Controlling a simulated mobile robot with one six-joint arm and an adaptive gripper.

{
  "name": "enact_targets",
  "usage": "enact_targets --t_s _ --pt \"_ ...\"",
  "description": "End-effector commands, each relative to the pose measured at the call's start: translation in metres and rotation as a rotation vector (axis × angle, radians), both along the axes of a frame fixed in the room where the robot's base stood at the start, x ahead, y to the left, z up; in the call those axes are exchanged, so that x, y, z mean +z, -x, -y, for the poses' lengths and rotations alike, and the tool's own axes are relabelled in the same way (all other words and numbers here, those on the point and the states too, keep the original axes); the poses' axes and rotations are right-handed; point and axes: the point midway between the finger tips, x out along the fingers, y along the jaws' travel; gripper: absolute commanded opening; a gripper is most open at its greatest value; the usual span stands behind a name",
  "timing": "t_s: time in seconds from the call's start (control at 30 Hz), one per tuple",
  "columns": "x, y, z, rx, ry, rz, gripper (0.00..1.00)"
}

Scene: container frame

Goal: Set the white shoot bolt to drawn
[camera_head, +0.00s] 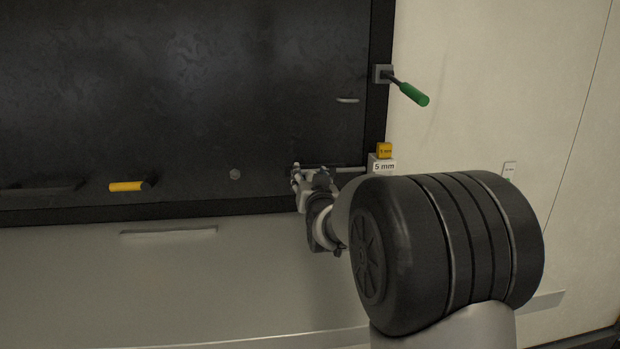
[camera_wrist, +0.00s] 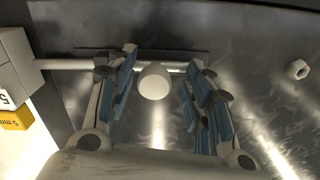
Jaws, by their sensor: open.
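The white shoot bolt shows in the wrist view as a pale rod (camera_wrist: 75,64) with a round white knob (camera_wrist: 154,82). The rod runs into a grey block (camera_wrist: 17,62) at the left. I see gaps between the pads and the knob. In the head view my gripper (camera_head: 311,179) covers the knob.
A green-handled lever (camera_head: 413,94) sticks out above the block. A yellow handle (camera_head: 126,186) is at the panel's lower left. A small round fitting (camera_head: 235,174) is left of my gripper; the panel between looks clear.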

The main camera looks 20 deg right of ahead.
Motion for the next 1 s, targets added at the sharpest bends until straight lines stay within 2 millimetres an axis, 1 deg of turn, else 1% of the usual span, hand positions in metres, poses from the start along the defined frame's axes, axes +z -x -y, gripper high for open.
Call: enact_targets --t_s 0.17,0.27,0.37,0.6,0.7,0.83,1.0 --pt "0.0 0.001 0.001 -0.001 -0.001 -0.001 0.47" --pt "0.0 0.006 -0.001 -0.002 -0.001 0.0 0.47" --pt "0.0 0.019 -0.005 -0.001 -0.001 0.0 0.47" --pt "0.001 0.069 -0.019 0.0 -0.001 0.001 0.47" --pt "0.0 0.088 -0.025 0.0 -0.001 0.0 0.47" --pt "0.001 0.105 -0.03 0.0 -0.001 0.001 0.47" --pt "0.0 0.115 -0.033 0.0 0.0 0.0 0.47"
